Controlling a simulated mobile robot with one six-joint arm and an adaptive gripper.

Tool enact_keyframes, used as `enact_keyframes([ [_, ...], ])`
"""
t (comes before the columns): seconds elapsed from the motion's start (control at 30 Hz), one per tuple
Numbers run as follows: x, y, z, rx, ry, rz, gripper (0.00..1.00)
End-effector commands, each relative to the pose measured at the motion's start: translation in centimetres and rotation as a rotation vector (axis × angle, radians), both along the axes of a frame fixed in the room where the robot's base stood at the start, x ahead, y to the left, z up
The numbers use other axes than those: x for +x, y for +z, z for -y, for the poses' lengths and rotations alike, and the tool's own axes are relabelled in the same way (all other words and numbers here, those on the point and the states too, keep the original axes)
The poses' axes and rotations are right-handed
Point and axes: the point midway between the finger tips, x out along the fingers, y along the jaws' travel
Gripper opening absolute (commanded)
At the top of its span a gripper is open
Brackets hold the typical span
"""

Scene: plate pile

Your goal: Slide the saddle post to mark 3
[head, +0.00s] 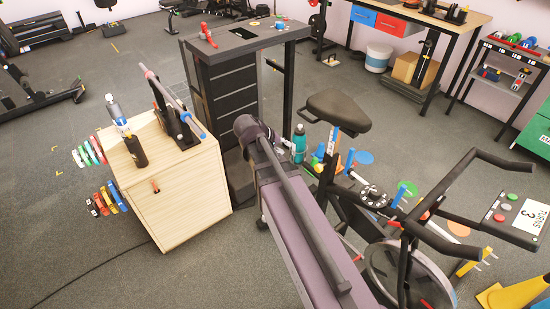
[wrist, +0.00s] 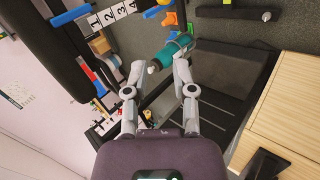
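The exercise bike's black saddle (head: 338,109) sits on a blue saddle post (head: 333,140) in the head view. In the wrist view, a blue bar (wrist: 72,15), apparently this post, is at the upper left beside a number strip (wrist: 110,14) reading 1 to 4. I cannot tell which mark the post stands at. My gripper (wrist: 159,64) is open, its two grey fingers apart and nothing held between them. A teal bottle (wrist: 171,50) shows beyond the fingertips. The strip is above and left of the fingers.
The teal bottle (head: 299,145) stands left of the saddle. A dark rack (head: 228,85) and a wooden cabinet (head: 178,190) stand to the left. The bike's handlebars (head: 470,165) and a display (head: 530,215) reading "TURNS 3" are at right. Open floor lies far left.

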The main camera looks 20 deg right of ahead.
Motion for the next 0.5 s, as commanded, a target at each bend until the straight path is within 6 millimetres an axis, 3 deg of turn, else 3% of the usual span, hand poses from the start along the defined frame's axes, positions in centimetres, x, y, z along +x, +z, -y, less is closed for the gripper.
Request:
enact_keyframes([
  [0.5,-5.0,1.1,-2.8,0.293,-0.059,-0.05,0.34],
])
